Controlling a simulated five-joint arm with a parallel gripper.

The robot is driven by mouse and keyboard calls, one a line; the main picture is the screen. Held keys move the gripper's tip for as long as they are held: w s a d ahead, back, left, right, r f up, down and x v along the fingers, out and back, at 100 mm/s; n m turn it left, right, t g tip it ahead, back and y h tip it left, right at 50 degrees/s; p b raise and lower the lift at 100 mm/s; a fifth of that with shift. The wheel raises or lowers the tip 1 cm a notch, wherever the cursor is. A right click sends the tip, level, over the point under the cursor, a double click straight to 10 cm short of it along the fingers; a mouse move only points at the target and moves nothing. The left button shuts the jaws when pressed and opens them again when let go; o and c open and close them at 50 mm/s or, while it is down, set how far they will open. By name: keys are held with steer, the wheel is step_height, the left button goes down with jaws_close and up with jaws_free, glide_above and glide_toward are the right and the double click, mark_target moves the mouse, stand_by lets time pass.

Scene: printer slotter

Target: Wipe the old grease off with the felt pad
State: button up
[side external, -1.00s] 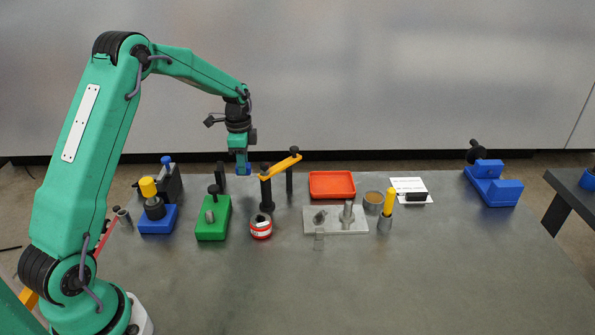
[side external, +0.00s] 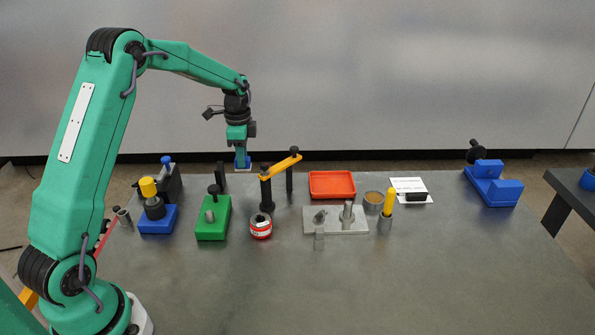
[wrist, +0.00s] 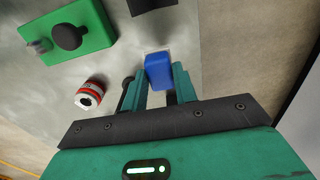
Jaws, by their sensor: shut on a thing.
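My gripper (side external: 241,155) is shut on a small blue block (wrist: 158,72), held between both fingertips in the wrist view. The block, possibly the felt pad, also shows below the jaws in the side view (side external: 243,163), near the table's back edge. Its underside is hidden. An orange bar (side external: 281,166) on dark posts stands just right of and nearer than my gripper. A red-and-white can (side external: 260,228) stands in front of it. I cannot make out old grease on any surface.
A green block (side external: 213,220) with a black knob and a blue stand (side external: 157,220) with a yellow top are at left. A red tray (side external: 332,184), a grey plate (side external: 335,221) with posts and a blue cradle (side external: 493,184) are at right. The front table (side external: 400,290) is clear.

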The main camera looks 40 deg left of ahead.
step_height(320, 180, up, 13)
steer(key=w+d+m, duration=0.4)
steer(key=d+m, duration=0.1)
steer(key=d, duration=0.6)
steer(key=w+d+m, duration=0.3)
steer(key=d+m, duration=0.1)
steer(key=d, duration=0.7)
steer(key=shift+d+f, duration=0.15)
steer(key=shift+f, duration=4.25)
steer(key=shift+d+f, duration=0.1)
steer(key=shift+f, duration=4.3)
steer(key=shift+s+d+f, duration=0.15)
steer(key=shift+f, duration=0.2)
steer(key=shift+s+d+f, duration=0.15)
steer(key=shift+f, duration=0.2)
steer(key=shift+c, duration=0.5)
steer(key=shift+s+d, duration=2.15)
steer(key=shift+w+a, duration=2.5)
steer(key=shift+a, duration=0.05)
steer(key=shift+s+d, duration=2.55)
steer(key=shift+s, duration=0.05)
steer(key=w+a, duration=0.5)
steer(key=shift+w, duration=0.1)
step_height(320, 180, up, 8)
steer(key=shift+r, duration=0.1)
